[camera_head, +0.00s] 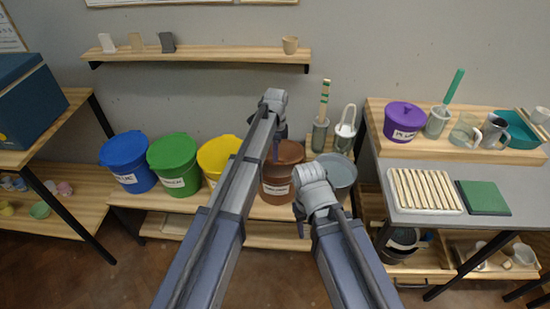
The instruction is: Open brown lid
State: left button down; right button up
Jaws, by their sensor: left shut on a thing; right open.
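The brown bucket with its brown lid (291,151) stands on the low wooden bench, between the yellow bucket and a grey one. It has a white label on its front. My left gripper (276,153) points down at the top of the brown lid and is shut on it, near its middle. My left arm hides part of the lid's left side. I cannot tell whether the lid is raised from the bucket. My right gripper (300,230) is open, low in front of the brown bucket's right side, and apart from the lid.
Blue (124,150), green (172,152) and yellow (217,152) lidded buckets stand to the left. A grey bucket (341,177) is close on the right, with tool holders behind. A table (375,128) with a purple tub (404,116) is further right. A shelf (200,54) hangs above.

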pick_arm(q)
jog(key=w+r+p, duration=0.5)
jog(key=r, duration=0.2)
jog(key=shift+w, duration=0.4)
pick_arm(e)
notch_tip(320, 180, up, 7)
jog(key=shift+s, duration=0.2)
jog(key=shift+f, duration=0.1)
pick_arm(q)
jog(key=c, duration=1.3)
grip_release()
jog(key=o, duration=0.3)
jog(key=shift+w+f, duration=0.25)
jog(key=shift+o, duration=0.6)
jog(key=shift+s+r, duration=0.1)
jog(key=shift+s, duration=0.1)
pick_arm(e)
jog(key=shift+w, duration=0.2)
pick_arm(q)
jog(key=shift+r+p, duration=0.1)
jog(key=shift+p, duration=0.2)
